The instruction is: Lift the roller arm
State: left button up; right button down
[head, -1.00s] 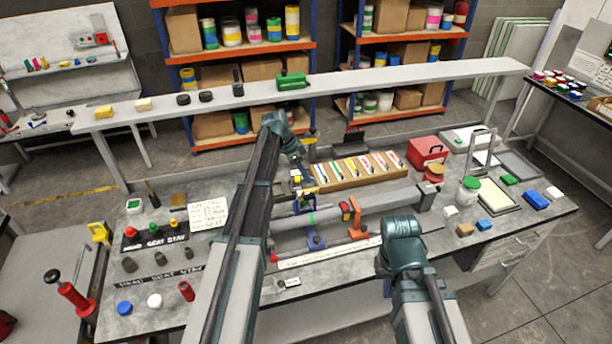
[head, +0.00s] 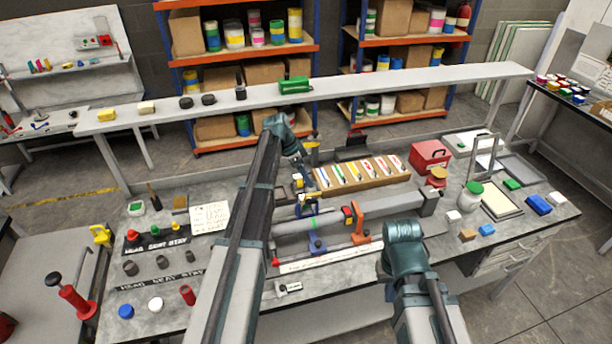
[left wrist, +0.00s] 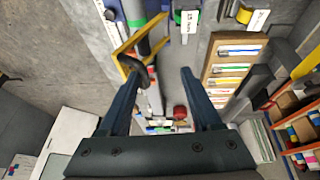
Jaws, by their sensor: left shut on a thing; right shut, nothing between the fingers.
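My left gripper (head: 303,196) is over the middle of the bench, in front of the pen tray, and mostly hidden by its own arm in the head view. In the left wrist view its two fingers (left wrist: 160,75) stand apart around a dark curved part with a yellow frame (left wrist: 126,52), which I take to be the roller arm; the contact is not clear. A long grey tube (head: 390,208) lies across the bench, by a blue stand (head: 317,243) and an orange stand (head: 361,226). My right gripper is out of view; only my right arm shows.
A wooden tray (head: 362,176) of coloured-label items lies behind the tube. A raised grey shelf (head: 350,90) spans the back. Small caps and blocks stand at the left.

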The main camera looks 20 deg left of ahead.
pick_arm(q)
jog(key=p+v, duration=0.6)
jog(key=v, duration=0.1)
jog(key=shift+a+r+p, duration=0.15)
jog(key=shift+r+p, duration=0.05)
jog(key=shift+p, duration=0.15)
jog(key=shift+s+f, duration=0.1)
jog(key=s+d+f+n+g+y+b, duration=0.2)
jog(key=s+d+f+n+b, duration=0.1)
jog(key=s+d+f+b, duration=1.05)
jog(key=s+d+f+n+y+b, duration=0.1)
jog(key=s+d+f+b, duration=0.3)
jog(key=s, duration=0.5)
jog(key=s+d+f+n+y+b, duration=0.2)
jog(key=s+d+f+n+b, duration=0.1)
jog(key=s, duration=0.6)
notch_tip(320, 180, down, 3)
jog(key=d+b, duration=0.1)
jog(key=d, duration=0.2)
jog(key=shift+y, duration=0.3)
jog(key=shift+r, duration=0.1)
jog(key=shift+c, duration=0.3)
